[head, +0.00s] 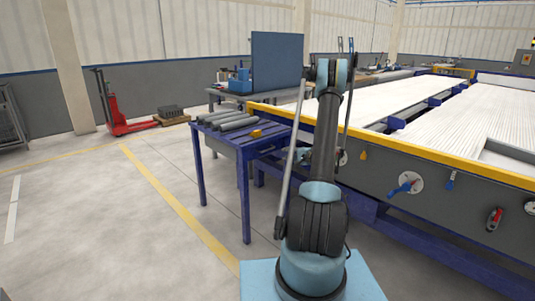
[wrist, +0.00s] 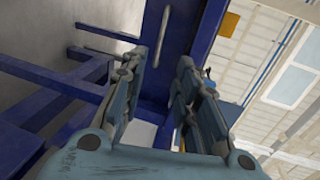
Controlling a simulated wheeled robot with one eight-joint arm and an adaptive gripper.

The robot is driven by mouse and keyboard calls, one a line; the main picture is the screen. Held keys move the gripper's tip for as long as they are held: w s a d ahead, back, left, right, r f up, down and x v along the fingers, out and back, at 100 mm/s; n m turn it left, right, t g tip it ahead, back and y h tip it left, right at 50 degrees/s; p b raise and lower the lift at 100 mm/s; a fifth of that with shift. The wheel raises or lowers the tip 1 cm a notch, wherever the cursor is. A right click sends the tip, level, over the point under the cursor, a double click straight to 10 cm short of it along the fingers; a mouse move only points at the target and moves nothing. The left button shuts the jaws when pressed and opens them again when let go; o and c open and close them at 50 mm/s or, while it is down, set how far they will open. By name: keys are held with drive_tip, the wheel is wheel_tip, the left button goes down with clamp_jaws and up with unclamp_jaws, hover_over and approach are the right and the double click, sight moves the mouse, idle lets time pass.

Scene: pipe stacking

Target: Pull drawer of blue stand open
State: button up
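The blue stand (head: 209,157) is a table with dark blue legs, left of my arm in the head view. In the wrist view its blue front (wrist: 196,38) fills the upper middle, tilted. A long grey bar handle (wrist: 162,37) is on that front, ahead of my gripper. The drawer looks closed, though its edges are hard to make out. My gripper (wrist: 159,72) is open, its two fingers apart with nothing between them. The handle lies beyond the fingertips, roughly in line with the gap, and looks apart from them. In the head view my arm hides the gripper.
Several grey pipes (head: 238,123) and a small yellow-orange item (head: 255,133) lie on the stand. A conveyor with a yellow edge (head: 400,150) stands close on the right. A red pallet jack (head: 115,118) is at the back left. The floor left of the stand is clear.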

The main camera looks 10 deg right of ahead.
drive_tip(key=x, duration=1.7)
drive_tip(key=shift+w+a, duration=0.1)
drive_tip(key=shift+a, duration=0.05)
clamp_jaws()
